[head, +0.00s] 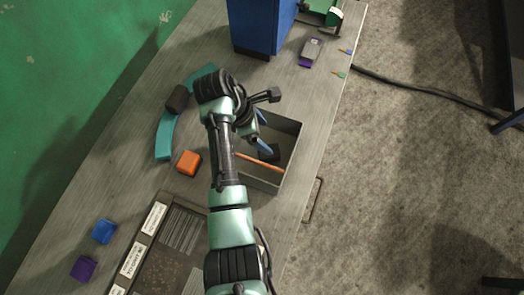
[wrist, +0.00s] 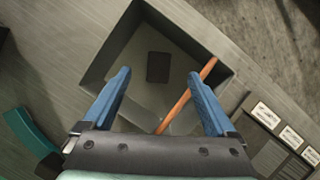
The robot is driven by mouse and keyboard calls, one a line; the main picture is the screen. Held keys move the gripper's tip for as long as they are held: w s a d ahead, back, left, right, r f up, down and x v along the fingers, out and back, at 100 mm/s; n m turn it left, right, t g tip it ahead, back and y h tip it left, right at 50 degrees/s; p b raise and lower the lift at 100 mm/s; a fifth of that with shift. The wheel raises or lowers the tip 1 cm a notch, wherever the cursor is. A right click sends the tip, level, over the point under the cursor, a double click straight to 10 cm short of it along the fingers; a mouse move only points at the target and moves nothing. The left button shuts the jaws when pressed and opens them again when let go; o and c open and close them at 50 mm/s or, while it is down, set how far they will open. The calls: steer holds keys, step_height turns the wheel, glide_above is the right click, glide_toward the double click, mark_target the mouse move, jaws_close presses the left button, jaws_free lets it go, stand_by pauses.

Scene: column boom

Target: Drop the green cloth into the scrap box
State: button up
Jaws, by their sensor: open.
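The scrap box appears to be the open grey box (head: 296,128) on the bench; it fills the middle of the wrist view (wrist: 112,52). My gripper (head: 263,132) is over this box with its blue fingers apart. In the wrist view my gripper (wrist: 158,76) has nothing between its fingers. A dark, flat rectangular piece (wrist: 158,67) lies on the box floor. An orange rod (wrist: 187,96) lies across the box, one end near its rim. I cannot make out a green cloth in either view.
A teal curved strip (head: 165,136) with a dark brown block (head: 177,98) lies left of the box. An orange block (head: 188,162) is nearer. A labelled tray (head: 150,226) stands at front, a tall blue cabinet (head: 255,25) behind. The bench edge is close on the right.

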steer(key=w+v, duration=0.1)
steer(key=v, duration=0.9)
steer(key=shift+s+a+r, duration=0.15)
steer(key=shift+s, duration=0.35)
steer(key=w+r+m+t+y+b, duration=0.1)
steer(key=w+r+m+t+y, duration=0.1)
steer(key=w+r+m+t, duration=0.8)
step_height(320, 180, up, 23)
steer(key=w+d+m+t+y, duration=0.1)
steer(key=d+m+t+y, duration=0.15)
steer(key=t, duration=0.35)
steer(key=s+d+r+m+t+b, duration=0.1)
steer(key=s+r+m+t, duration=0.3)
steer(key=s+r, duration=0.4)
steer(key=s+d+r+m+t, duration=0.2)
steer(key=s+r+m+t, duration=0.2)
steer(key=s+r, duration=0.5)
step_height(320, 180, up, 5)
steer(key=shift+f+t+b, duration=0.1)
steer(key=shift+t+b, duration=0.25)
steer(key=shift+t, duration=0.85)
steer(key=shift+d, duration=0.15)
